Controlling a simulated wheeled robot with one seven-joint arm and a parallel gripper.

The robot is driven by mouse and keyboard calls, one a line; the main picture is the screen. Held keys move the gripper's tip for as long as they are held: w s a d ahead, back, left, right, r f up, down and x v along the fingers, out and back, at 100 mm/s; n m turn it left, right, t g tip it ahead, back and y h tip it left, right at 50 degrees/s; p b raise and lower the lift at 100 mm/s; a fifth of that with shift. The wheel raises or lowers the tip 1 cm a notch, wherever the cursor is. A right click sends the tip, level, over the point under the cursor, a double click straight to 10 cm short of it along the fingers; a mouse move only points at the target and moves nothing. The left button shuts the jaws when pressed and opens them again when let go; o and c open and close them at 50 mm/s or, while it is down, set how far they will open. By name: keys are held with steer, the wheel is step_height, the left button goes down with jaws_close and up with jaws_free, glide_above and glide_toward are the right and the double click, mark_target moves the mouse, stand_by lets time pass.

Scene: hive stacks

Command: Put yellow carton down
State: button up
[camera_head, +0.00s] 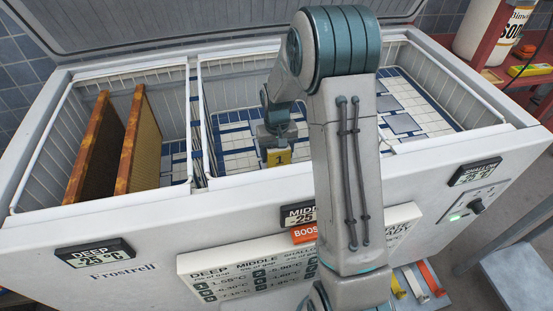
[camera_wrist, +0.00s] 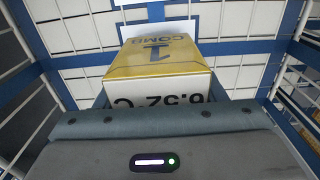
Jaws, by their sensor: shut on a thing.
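The yellow carton (camera_head: 279,157), marked with a 1, is inside the middle compartment of the white chest freezer (camera_head: 120,225). In the wrist view the carton (camera_wrist: 158,58) shows a yellow top reading "1 COMB" and a white side with an upside-down "6.52 °C". My gripper (camera_head: 278,143) reaches down into this compartment and is shut on the carton. In the wrist view, my gripper's grey body (camera_wrist: 160,140) hides the carton's near lower part. The white and blue tiled floor (camera_head: 235,140) lies below; I cannot tell whether the carton touches it.
Two orange-brown frames (camera_head: 92,150) stand in the left compartment. White wire basket walls (camera_head: 195,120) separate the compartments. The right compartment (camera_head: 428,108) has grey panels on its floor. The raised lid (camera_head: 170,35) is behind. A red shelf (camera_head: 480,35) stands at the right.

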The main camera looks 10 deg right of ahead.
steer(key=shift+f, duration=1.2)
steer(key=shift+f, duration=0.2)
steer(key=o, duration=1.3)
steer(key=shift+c, duration=0.2)
steer(key=shift+r, duration=0.1)
step_height(320, 180, up, 12)
steer(key=shift+r+p, duration=0.1)
steer(key=shift+p, duration=1)
